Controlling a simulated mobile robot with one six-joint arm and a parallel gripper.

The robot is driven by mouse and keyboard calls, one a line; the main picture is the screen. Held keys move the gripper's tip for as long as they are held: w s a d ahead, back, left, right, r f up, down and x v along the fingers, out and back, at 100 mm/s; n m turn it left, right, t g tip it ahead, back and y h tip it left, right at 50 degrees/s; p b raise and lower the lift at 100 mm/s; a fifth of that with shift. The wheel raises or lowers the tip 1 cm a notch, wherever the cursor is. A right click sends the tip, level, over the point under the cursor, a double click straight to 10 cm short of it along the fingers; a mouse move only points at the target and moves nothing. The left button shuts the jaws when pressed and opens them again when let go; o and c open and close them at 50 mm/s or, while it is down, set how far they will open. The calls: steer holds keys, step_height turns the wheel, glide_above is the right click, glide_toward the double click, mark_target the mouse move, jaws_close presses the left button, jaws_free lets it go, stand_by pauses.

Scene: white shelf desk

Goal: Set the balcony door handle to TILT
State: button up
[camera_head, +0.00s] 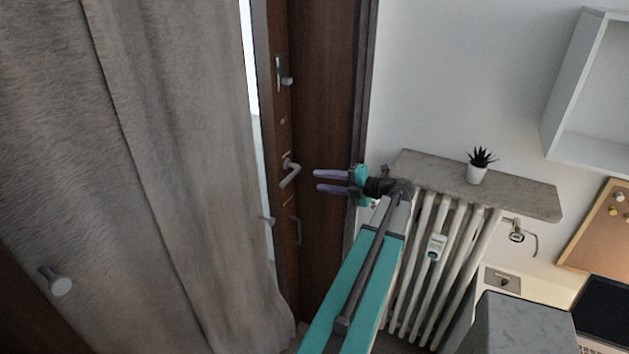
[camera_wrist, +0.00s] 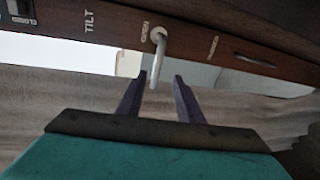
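The balcony door handle (camera_head: 289,173) is a pale metal lever on the brown door. In the head view its lever slants down and left from its pivot. In the wrist view the handle (camera_wrist: 158,50) hangs next to a small label that seems to read OPEN; the word TILT (camera_wrist: 89,22) stands left of it. My gripper (camera_head: 318,180) is open, its two purple fingers pointing at the handle from the right, with a small gap in the head view. In the wrist view the lever end appears between my fingertips (camera_wrist: 160,76); I see no contact.
A grey curtain (camera_head: 180,180) hangs left of the door. A lock plate (camera_head: 281,74) sits above the handle and a pull (camera_head: 297,231) below. A radiator (camera_head: 435,260) under a stone shelf (camera_head: 525,195) with a potted plant (camera_head: 478,168) stands right.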

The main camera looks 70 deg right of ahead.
steer(key=shift+s+r, duration=0.1)
steer(key=shift+s, duration=0.5)
steer(key=c, duration=0.8)
steer(key=shift+n, duration=0.4)
jaws_close()
step_height(320, 180, up, 4)
steer(key=n+t, duration=0.3)
steer(key=n, duration=0.5)
step_height(320, 180, down, 20)
steer(key=w+a+n+t+b, duration=0.2)
steer(key=n+t+b, duration=0.4)
steer(key=b, duration=1.8)
steer(key=n, duration=0.2)
steer(key=shift+r+n+h, duration=0.2)
steer(key=shift+n+h, duration=0.1)
steer(key=shift+n, duration=0.1)
